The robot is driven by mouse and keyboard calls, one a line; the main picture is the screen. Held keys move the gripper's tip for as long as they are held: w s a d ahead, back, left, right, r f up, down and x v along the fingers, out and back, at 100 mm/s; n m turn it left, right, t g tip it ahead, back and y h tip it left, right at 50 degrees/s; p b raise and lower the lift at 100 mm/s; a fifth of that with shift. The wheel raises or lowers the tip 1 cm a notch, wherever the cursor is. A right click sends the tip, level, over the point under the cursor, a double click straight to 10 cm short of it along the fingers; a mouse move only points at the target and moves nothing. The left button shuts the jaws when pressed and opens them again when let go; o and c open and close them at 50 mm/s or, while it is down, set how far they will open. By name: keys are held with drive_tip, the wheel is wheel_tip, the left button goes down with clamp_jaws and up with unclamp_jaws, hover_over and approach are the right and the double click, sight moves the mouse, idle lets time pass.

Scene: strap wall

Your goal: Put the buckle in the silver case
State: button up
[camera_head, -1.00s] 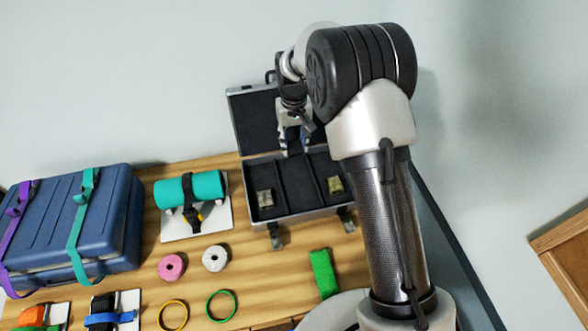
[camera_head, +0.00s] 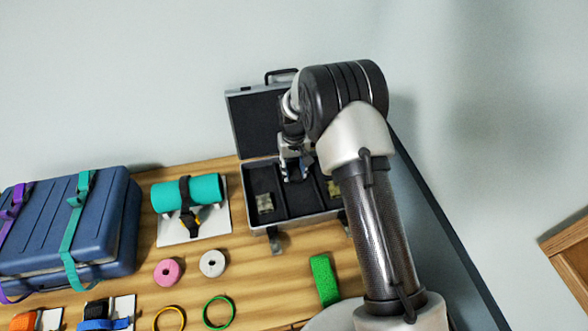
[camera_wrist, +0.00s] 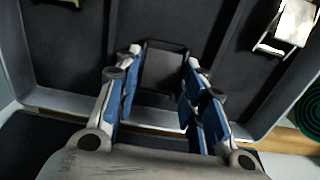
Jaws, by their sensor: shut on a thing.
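The open silver case (camera_head: 322,216) stands on the wooden bench, its dark lid (camera_head: 252,124) raised at the back. Dividers split its dark inside into compartments. My gripper (camera_head: 296,174) is low over the middle compartment, pointing down. In the wrist view its blue-padded fingers (camera_wrist: 156,80) are shut on a dark buckle (camera_wrist: 165,67). I cannot tell whether the buckle touches the case floor. A silvery buckle (camera_head: 265,203) lies in the left compartment and shows in the wrist view (camera_wrist: 288,26). Another buckle (camera_head: 335,188) lies in the right compartment, partly hidden by my arm.
Left of the case are a teal roll (camera_head: 208,188) on a white board and a strapped blue suitcase (camera_head: 62,225). In front lie pink (camera_head: 168,273) and white (camera_head: 212,264) webbing rolls, rings (camera_head: 219,312) and a green strap (camera_head: 325,279). The wall is close behind.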

sight(294, 171)
drive_tip(key=shift+f, duration=0.25)
drive_tip(key=o, duration=1.1)
drive_tip(key=shift+r, duration=0.1)
wheel_tip(294, 171, up, 12)
drive_tip(key=p, duration=0.2)
drive_tip(key=shift+r, duration=0.25)
